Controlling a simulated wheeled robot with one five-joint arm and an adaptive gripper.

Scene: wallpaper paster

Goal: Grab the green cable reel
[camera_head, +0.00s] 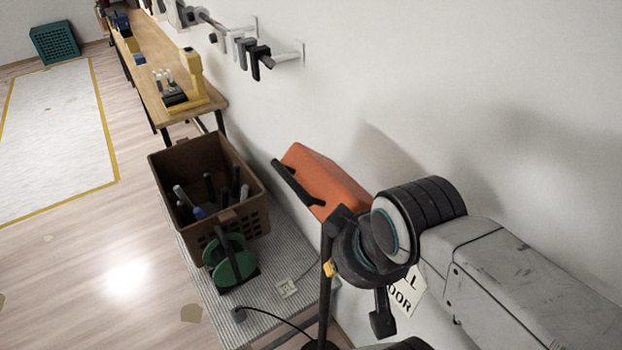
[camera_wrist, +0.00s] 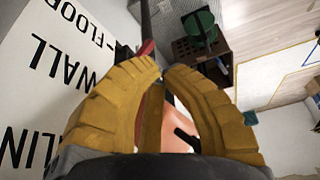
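The green cable reel (camera_head: 232,262) stands on the grey ribbed mat, against the near side of the brown crate. In the wrist view the reel (camera_wrist: 201,28) is at the top, right of centre, beyond my fingertips. My gripper (camera_wrist: 163,70) shows there with thick yellow fingers, their tips drawn close together with nothing visible held between them. It is apart from the reel. In the head view my arm reaches in from the right, and its wrist hides most of the gripper.
The brown crate (camera_head: 190,162) holds several tools. An orange box-like thing (camera_head: 325,178) and a black pole stand between arm and crate. A cable and socket (camera_head: 287,288) lie on the mat (camera_head: 205,285). A wooden bench (camera_head: 150,60) lines the wall.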

